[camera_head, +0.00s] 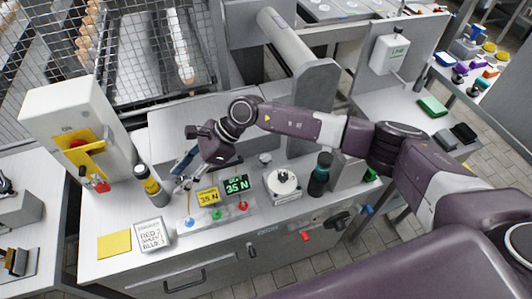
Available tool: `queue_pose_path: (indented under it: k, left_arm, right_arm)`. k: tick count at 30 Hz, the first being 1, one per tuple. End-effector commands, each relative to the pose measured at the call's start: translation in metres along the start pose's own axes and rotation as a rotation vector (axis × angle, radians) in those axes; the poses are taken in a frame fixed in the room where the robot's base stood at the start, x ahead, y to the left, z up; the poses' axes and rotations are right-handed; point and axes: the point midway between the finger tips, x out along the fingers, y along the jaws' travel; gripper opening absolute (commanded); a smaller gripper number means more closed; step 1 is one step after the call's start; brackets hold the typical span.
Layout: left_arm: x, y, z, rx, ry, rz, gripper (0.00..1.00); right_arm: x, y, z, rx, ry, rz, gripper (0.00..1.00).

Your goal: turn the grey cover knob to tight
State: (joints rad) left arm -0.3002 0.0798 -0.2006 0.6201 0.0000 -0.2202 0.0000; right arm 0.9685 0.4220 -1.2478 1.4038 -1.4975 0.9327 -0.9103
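A small grey knob (265,159) stands on the bench top behind the displays; I cannot tell for sure that it is the cover knob. A white round-topped device (283,184) with a small dark knob on top sits just in front of it, to the right. I cannot read any tight mark. My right gripper (181,183) is over the bench, left of both and apart from them, near the yellow 35 N display. Its fingers are small and partly hidden, so I cannot tell whether they are open or what lies between them. My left gripper is not in view.
A yellow display (207,196) and a green display (236,184) both read 35 N. Blue, green and red buttons line the front. A dark bottle (320,174) stands right, a black-and-yellow bottle (151,186) left.

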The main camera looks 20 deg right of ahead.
Motion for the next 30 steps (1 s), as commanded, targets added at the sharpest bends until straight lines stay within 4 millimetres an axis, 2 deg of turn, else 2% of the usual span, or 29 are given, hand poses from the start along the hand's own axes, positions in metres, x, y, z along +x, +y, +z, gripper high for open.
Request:
queue_pose_path:
  k: [1, 3, 6, 9, 12, 14, 17, 25, 30]
  left_arm:
    - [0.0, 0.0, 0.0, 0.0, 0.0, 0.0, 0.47]
    - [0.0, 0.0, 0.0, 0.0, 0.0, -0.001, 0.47]
    - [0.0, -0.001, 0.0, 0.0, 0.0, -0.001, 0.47]
    - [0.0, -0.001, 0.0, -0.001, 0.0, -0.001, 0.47]
    - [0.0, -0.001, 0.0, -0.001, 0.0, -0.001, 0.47]
    - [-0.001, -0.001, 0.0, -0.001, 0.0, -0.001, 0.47]
    - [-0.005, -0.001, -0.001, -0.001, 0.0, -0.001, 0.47]
    - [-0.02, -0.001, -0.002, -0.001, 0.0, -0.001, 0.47]
    - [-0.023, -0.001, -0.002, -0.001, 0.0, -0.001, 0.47]
  right_arm:
    - [-0.019, -0.017, -0.035, -0.062, 0.143, 0.0, 0.37]
    - [-0.049, -0.033, -0.083, -0.128, 0.33, 0.017, 0.37]
    - [-0.097, -0.052, -0.133, -0.178, 0.549, 0.043, 0.37]
    - [-0.14, -0.065, -0.165, -0.195, 0.705, 0.064, 0.37]
    - [-0.166, -0.07, -0.181, -0.198, 0.793, 0.079, 0.37]
    - [-0.172, -0.071, -0.187, -0.198, 0.816, 0.086, 0.37]
    - [-0.17, -0.07, -0.194, -0.196, 0.825, 0.09, 0.37]
    - [-0.139, -0.069, -0.225, -0.195, 0.821, 0.091, 0.37]
    - [-0.126, -0.07, -0.238, -0.197, 0.819, 0.088, 0.37]
